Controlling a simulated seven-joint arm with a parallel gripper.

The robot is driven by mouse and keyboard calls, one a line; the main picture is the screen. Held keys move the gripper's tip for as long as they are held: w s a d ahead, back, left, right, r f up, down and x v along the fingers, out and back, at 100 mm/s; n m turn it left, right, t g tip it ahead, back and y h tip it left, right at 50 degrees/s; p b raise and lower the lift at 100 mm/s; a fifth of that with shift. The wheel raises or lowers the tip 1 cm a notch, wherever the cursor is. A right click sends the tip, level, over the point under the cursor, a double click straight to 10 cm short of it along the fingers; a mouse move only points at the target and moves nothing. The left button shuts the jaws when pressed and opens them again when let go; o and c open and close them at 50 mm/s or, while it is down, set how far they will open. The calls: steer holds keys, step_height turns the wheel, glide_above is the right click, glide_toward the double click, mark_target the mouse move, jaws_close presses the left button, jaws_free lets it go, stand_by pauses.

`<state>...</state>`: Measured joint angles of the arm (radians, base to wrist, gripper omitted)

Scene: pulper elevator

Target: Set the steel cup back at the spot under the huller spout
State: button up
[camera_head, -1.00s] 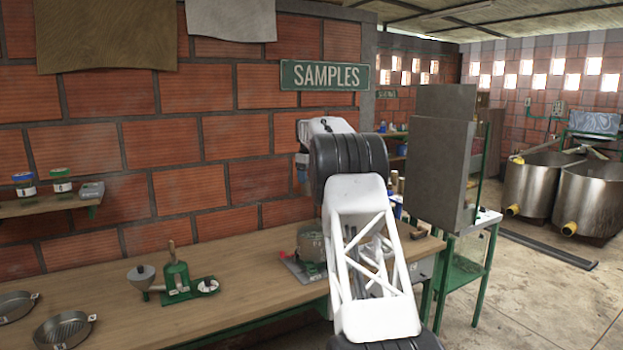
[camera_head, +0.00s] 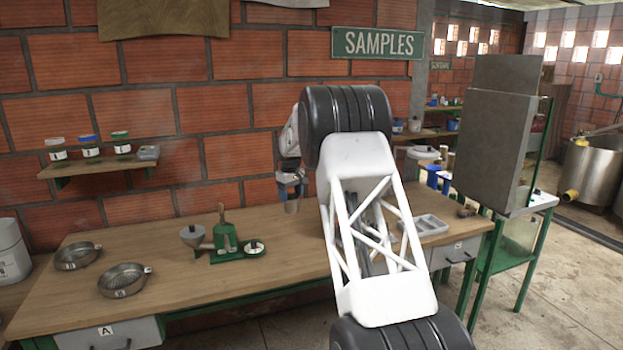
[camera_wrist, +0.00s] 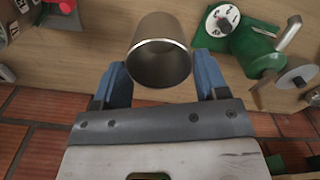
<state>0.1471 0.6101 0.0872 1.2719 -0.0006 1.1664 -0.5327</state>
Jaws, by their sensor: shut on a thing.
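My gripper (camera_wrist: 162,85) is shut on the steel cup (camera_wrist: 160,55), which sits between its blue fingers with the open mouth facing the wrist camera. In the head view my gripper (camera_head: 291,185) holds the cup (camera_head: 292,206) above the bench, to the right of the huller. The green huller (camera_head: 226,238), with a grey funnel and an upright handle, stands on the bench. A round pale disc with a dark mark (camera_head: 254,248) lies on its green base, on the right. In the wrist view the huller (camera_wrist: 258,52) and disc (camera_wrist: 222,19) are right of the cup.
Two round sieves (camera_head: 124,280) lie on the bench at the left. A wall shelf (camera_head: 98,168) holds several jars. A grey tray (camera_head: 425,226) lies at the bench's right. A red object (camera_wrist: 62,16) is at the wrist view's top left. Bench between huller and cup looks clear.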

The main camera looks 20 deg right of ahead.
mark_target(227, 246)
steer(key=s+a+f, duration=0.4)
steer(key=a+f, duration=0.2)
steer(key=a, duration=0.4)
steer(key=s+a+f, duration=0.5)
steer(key=a+f, duration=0.1)
steer(key=a, duration=0.5)
steer(key=shift+f, duration=0.35)
steer(key=shift+f, duration=0.2)
steer(key=shift+s+f, duration=0.1)
steer(key=shift+f, duration=1.9)
steer(key=shift+w+a+f, duration=0.1)
steer(key=shift+w+a, duration=0.5)
steer(key=shift+w, duration=0.05)
steer(key=shift+w+a, duration=1.8)
